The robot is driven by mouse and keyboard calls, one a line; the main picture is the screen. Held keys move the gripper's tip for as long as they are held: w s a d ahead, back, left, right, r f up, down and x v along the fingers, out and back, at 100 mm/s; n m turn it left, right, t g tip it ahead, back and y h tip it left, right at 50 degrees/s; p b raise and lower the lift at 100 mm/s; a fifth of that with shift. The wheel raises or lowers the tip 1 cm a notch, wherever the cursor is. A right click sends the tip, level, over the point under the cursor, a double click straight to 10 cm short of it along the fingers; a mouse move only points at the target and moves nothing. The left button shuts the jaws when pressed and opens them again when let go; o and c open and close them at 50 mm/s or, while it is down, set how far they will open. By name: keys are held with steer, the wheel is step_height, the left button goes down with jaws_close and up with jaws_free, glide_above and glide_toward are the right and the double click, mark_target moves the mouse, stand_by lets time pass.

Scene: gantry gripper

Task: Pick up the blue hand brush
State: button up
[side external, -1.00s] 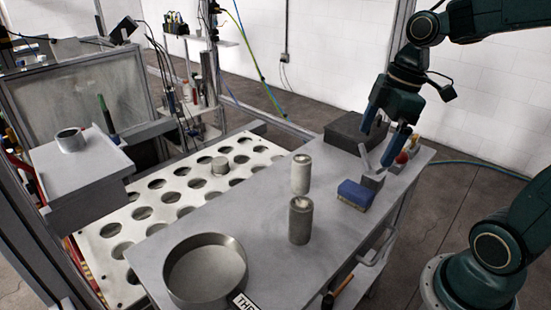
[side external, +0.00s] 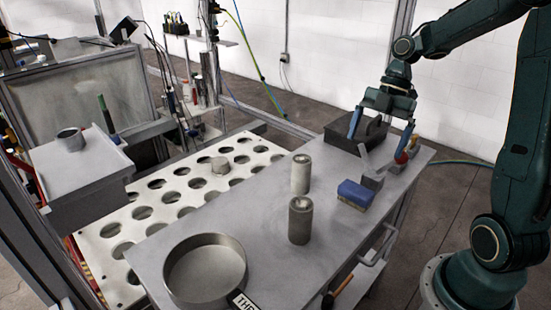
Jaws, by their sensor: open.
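The blue hand brush (side external: 356,191) looks like a small blue block with a paler underside. It lies on the grey table top (side external: 262,222), near the table's right side. My gripper (side external: 377,147) is open and empty, with its two blue fingers spread wide and pointing down. It is above and behind the brush in the picture, apart from it. The fingertips are near a dark block and a grey angled metal piece; I cannot tell their exact height above the table.
The dark block (side external: 342,138), metal piece (side external: 373,180) and a red ball (side external: 401,157) crowd the table's far right end. Two grey cylinders (side external: 301,174) (side external: 300,222) stand left of the brush.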

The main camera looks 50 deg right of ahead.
glide_toward(357, 188)
steer(key=shift+x, duration=2.4)
steer(key=shift+x, duration=2.75)
steer(key=c, duration=1)
